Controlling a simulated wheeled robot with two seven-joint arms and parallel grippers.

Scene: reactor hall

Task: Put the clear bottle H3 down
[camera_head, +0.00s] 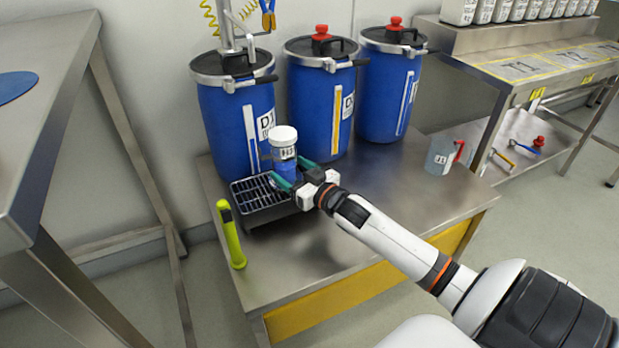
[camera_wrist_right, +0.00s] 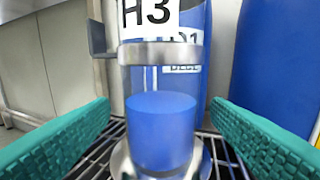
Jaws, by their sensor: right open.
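The clear bottle H3 (camera_head: 284,155) has a white cap, a white label and blue liquid in its lower part. It stands upright at the black grated tray (camera_head: 262,199) in front of the blue drum D1. In the right wrist view the bottle (camera_wrist_right: 160,125) stands between my teal fingers, with a gap on each side, and a metal ring is around it. My right gripper (camera_head: 293,173) is open around the bottle and not touching it, as far as the wrist view shows. My left gripper is not in view.
Blue drums (camera_head: 236,120) with black lids stand along the back of the steel table (camera_head: 375,190). A clear jug (camera_head: 440,155) with a red handle is at the right. The table's middle right is clear.

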